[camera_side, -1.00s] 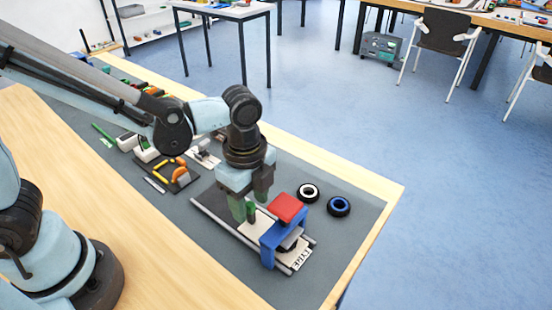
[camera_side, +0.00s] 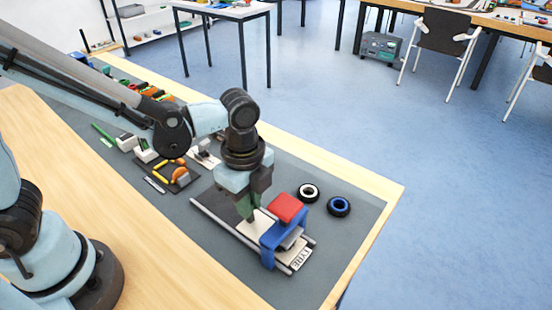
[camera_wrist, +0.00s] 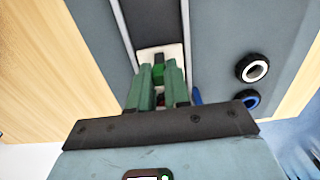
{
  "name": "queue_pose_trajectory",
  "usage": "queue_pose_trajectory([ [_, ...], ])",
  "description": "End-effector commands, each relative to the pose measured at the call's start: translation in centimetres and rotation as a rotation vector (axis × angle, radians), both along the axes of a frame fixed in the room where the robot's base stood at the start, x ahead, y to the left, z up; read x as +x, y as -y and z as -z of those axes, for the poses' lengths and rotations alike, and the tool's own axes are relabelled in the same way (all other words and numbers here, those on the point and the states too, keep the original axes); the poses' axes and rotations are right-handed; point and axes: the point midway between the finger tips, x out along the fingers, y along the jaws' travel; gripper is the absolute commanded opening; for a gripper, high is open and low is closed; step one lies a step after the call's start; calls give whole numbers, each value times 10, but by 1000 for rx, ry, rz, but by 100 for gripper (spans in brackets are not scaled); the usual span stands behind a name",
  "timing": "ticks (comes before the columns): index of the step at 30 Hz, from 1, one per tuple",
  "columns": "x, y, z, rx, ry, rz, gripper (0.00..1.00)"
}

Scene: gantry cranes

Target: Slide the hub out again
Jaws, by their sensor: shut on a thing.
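A white sled plate (camera_side: 262,224) lies between two pale rails (camera_side: 222,226) on the grey mat. A small green grip block stands on the plate and shows in the wrist view (camera_wrist: 158,72). My gripper (camera_side: 245,214) is shut on this block, with a green finger on each side of it in the wrist view (camera_wrist: 159,88). A blue gantry (camera_side: 268,244) with a red top block (camera_side: 286,207) straddles the rails to the right of my gripper. A grey and dark part (camera_side: 291,241) shows partly under it; I cannot tell whether this is the hub.
A plate marked TYRE (camera_side: 301,259) lies at the rails' near right end. A black tyre with a white centre (camera_side: 308,193) and one with a blue ring (camera_side: 339,206) lie behind the gantry. A dark tray with orange and yellow parts (camera_side: 178,174) lies left.

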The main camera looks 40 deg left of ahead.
Motion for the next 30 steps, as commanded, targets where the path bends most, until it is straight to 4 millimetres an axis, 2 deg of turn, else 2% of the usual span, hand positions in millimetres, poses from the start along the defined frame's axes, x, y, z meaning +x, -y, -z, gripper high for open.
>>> queue_pose_trajectory([
  [30,1,-47,0,0,1,-2,0],
])
